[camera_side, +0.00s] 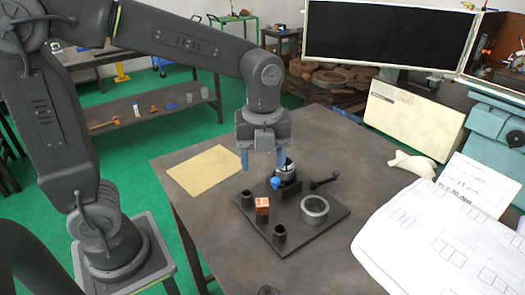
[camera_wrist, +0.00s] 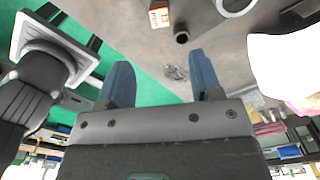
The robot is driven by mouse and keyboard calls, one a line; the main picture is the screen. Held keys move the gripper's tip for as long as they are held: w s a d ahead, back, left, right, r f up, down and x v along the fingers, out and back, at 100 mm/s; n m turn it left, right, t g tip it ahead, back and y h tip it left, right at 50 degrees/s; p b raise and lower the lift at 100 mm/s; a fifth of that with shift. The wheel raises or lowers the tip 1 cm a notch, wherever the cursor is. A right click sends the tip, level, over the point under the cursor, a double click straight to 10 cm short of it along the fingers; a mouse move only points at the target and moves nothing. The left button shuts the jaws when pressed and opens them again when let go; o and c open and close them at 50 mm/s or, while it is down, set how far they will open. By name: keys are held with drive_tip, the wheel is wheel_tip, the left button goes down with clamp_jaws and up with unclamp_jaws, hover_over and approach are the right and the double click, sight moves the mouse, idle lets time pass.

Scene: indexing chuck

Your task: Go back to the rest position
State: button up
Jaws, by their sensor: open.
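My gripper (camera_side: 263,158) hangs from the wrist above the back part of the dark base plate (camera_side: 305,238), fingers pointing down. Its two blue fingers stand apart with nothing between them; they also show in the wrist view (camera_wrist: 160,82). Behind and just right of the fingers in the side view is the dark chuck (camera_side: 287,170) with a blue knob (camera_side: 276,183) at its front. An orange-brown block (camera_side: 262,205) stands on the plate, apart from my gripper, and shows at the top of the wrist view (camera_wrist: 159,16).
The plate also bears a grey ring (camera_side: 314,208), dark cylinders (camera_side: 280,232) and a black crank handle (camera_side: 324,181). A tan sheet (camera_side: 205,170) lies at left on the table. White papers (camera_side: 440,235) cover the right side. A monitor (camera_side: 385,35) stands behind. Space above the plate's front is clear.

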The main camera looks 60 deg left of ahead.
drive_tip(key=shift+r, duration=0.8)
drive_tip(key=shift+s, duration=0.1)
drive_tip(key=s+a+n+t, duration=0.2)
drive_tip(key=s+n, duration=0.3)
drive_tip(key=n, duration=0.7)
drive_tip(key=s+a+r+n+t, duration=0.1)
drive_tip(key=s+n, duration=0.4)
drive_tip(key=n, duration=0.7)
drive_tip(key=a+t, duration=0.1)
drive_tip(key=t, duration=0.1)
drive_tip(key=shift+r+t, duration=0.2)
drive_tip(key=shift+t, duration=0.1)
